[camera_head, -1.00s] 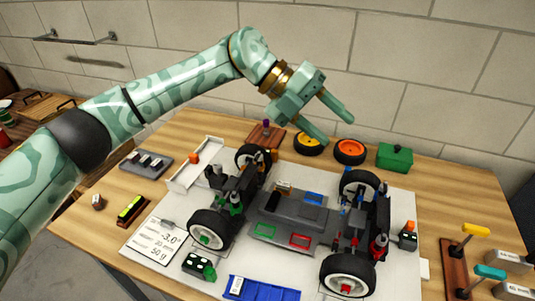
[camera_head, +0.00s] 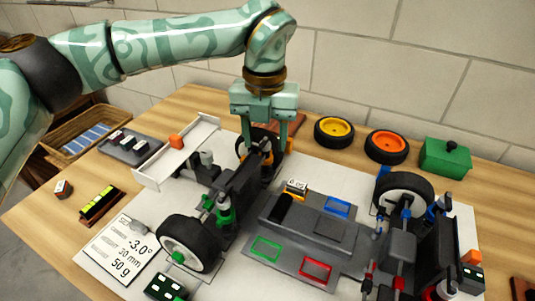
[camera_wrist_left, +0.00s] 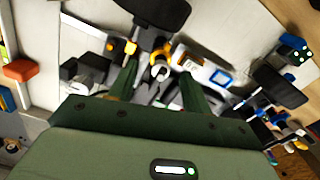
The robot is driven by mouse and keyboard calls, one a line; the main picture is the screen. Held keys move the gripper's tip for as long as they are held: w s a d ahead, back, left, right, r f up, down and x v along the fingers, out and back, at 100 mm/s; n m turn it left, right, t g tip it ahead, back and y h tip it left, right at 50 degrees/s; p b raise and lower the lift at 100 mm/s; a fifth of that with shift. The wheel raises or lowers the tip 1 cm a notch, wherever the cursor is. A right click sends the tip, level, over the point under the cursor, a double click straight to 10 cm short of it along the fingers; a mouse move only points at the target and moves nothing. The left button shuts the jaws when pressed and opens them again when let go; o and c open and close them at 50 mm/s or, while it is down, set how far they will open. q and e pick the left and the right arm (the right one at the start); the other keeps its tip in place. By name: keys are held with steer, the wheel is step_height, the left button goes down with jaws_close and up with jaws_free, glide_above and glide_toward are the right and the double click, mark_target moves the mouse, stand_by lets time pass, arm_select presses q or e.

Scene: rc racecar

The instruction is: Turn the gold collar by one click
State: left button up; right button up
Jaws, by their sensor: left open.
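The RC car chassis (camera_head: 310,225) lies on a white mat, with a black-tyred wheel at each visible corner. Gold-orange parts (camera_head: 267,158) show at its far left corner, by the wheel under my left gripper; the collar itself is too small and covered to tell apart. My left gripper (camera_head: 264,142) points down over that corner, open. In the left wrist view, a pale round-topped post (camera_wrist_left: 160,70) stands between the open fingers, with gold-orange bits (camera_wrist_left: 131,47) beside it. I cannot tell whether the fingers touch anything. My right gripper is not in view.
A white wing-like part (camera_head: 178,150) stands left of the gripper. Yellow (camera_head: 334,132) and orange-rimmed (camera_head: 387,146) wheels and a green box (camera_head: 445,157) stand behind the car. A setup card (camera_head: 125,250) lies at the front left. The wall is close behind.

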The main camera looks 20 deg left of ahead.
arm_select(q)
step_height(320, 180, down, 4)
steer(key=shift+r+b, duration=0.2)
steer(key=shift+b, duration=0.35)
steer(key=shift+c, duration=0.3)
